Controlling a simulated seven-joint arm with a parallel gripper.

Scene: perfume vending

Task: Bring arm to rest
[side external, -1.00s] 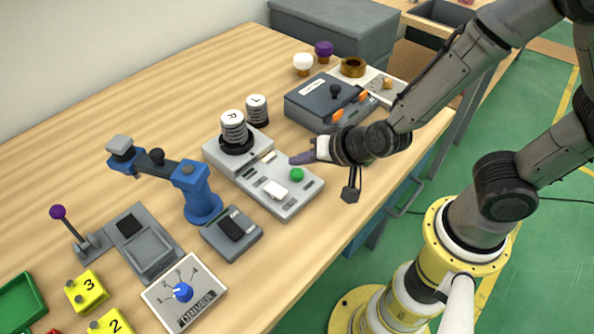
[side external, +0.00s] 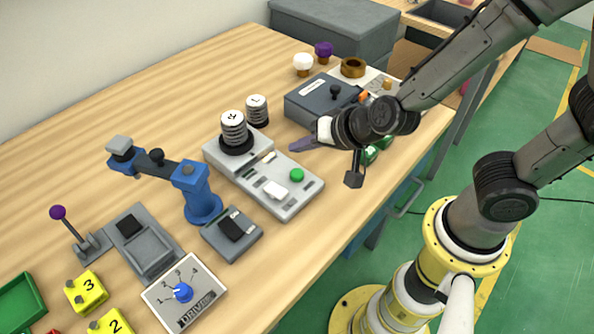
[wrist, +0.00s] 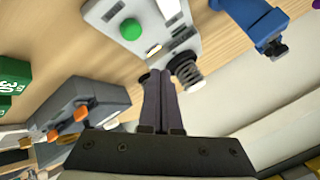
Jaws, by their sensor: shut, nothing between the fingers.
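My gripper (side external: 296,147) is above the wooden table in the side external view, to the right of the grey panel with the green button. Its purple-grey fingers are shut and empty. In the wrist view the closed fingers (wrist: 161,100) run up the middle of the picture, near the striped springs. My arm reaches in from the upper right.
A blue small arm (side external: 197,190) stands left. A dark box (side external: 322,97) sits behind my gripper. Green boxes (side external: 372,154) are partly hidden by my wrist. Bare wood lies at the upper left.

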